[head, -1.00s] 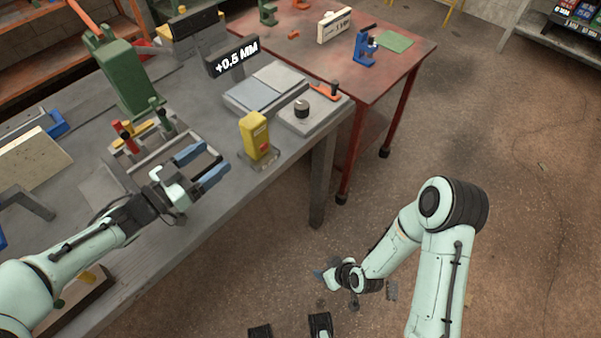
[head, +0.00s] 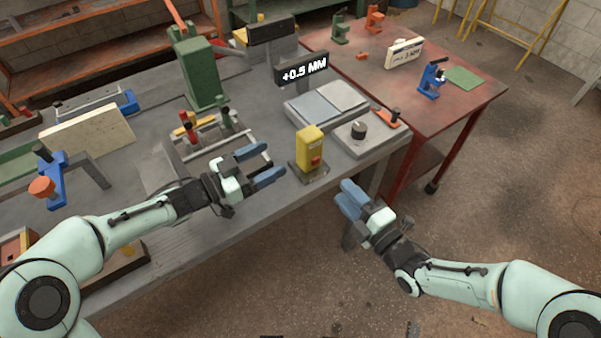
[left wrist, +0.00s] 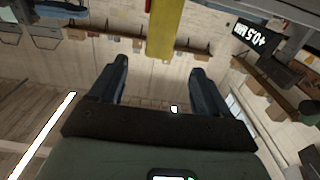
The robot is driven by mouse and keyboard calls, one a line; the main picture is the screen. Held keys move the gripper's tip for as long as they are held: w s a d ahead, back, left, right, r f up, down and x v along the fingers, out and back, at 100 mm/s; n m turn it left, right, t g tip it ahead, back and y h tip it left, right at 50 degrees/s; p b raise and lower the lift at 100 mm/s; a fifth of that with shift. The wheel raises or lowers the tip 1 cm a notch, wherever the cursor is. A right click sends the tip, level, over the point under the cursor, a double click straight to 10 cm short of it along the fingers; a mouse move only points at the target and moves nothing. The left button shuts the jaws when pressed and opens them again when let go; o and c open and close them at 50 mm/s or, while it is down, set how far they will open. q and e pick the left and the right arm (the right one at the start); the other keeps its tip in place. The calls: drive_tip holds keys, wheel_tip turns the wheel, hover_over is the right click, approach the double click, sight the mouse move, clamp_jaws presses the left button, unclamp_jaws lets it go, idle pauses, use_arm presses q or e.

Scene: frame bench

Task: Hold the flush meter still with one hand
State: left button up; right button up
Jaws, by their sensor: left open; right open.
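A dark display reading +0.5 MM (head: 302,70) stands on a post behind two pale plates on the grey bench. It looks like the flush meter, though I cannot be sure. It also shows at the upper right of the left wrist view (left wrist: 250,36). My left gripper (head: 267,163) is open and empty over the bench, in front of and left of the display, apart from it. My right gripper (head: 350,198) is open and empty off the bench's front edge. Nothing touches the display.
A yellow box with a red button (head: 309,143) stands just right of my left gripper. A clamp frame with coloured handles (head: 207,134) lies behind that gripper. A black knob (head: 358,130) sits on a plate to the right. A red table (head: 400,112) adjoins the bench.

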sight(300, 144)
use_arm(q)
drive_tip(key=x, duration=1.2)
drive_tip(key=shift+d, duration=0.1)
drive_tip(key=shift+c, duration=0.3)
drive_tip(key=c, duration=1.1)
